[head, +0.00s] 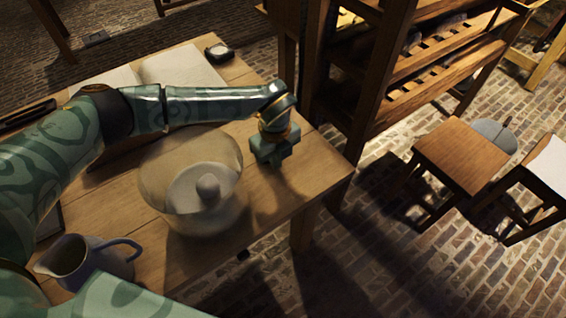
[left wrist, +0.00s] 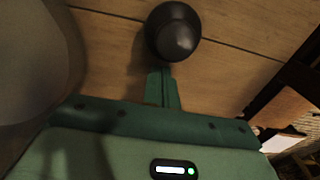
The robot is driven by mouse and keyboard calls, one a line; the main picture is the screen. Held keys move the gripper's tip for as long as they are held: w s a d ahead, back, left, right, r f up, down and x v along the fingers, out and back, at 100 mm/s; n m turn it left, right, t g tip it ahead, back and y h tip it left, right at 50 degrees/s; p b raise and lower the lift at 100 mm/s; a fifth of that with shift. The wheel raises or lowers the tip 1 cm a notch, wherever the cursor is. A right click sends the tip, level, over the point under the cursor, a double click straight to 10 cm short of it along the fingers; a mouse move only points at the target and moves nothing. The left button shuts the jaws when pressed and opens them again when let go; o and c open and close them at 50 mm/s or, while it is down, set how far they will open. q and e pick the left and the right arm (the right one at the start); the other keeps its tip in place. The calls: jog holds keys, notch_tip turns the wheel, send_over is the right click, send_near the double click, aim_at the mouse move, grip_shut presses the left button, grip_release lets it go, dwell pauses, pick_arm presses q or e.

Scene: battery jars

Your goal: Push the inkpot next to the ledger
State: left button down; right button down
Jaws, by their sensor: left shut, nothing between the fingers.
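A dark, round, glossy pot, which looks like the inkpot (left wrist: 173,32), stands on the wooden table top just beyond my fingertips in the left wrist view. I cannot make it out in the head view, where my gripper may hide it. My left gripper (head: 277,160) points down over the table's right part, shut and empty; its fingers also show in the left wrist view (left wrist: 161,78), touching or very close to the pot. The open ledger (head: 182,68) lies at the far side of the table, partly hidden behind my left arm. My right gripper is not in view.
A large glass jar (head: 190,172) stands close left of my gripper. A jug (head: 82,262) is at the near left. A small dark item with a pale top (head: 218,52) lies right of the ledger. The table's right edge is close; a wooden rack (head: 400,75) stands beyond.

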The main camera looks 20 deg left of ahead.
aim_at(241, 126)
pick_arm(q)
jog(key=shift+w+a, duration=0.25)
jog(key=shift+a, duration=0.05)
jog(key=shift+r, duration=0.1)
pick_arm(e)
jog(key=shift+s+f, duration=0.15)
pick_arm(q)
jog(key=shift+a, duration=0.1)
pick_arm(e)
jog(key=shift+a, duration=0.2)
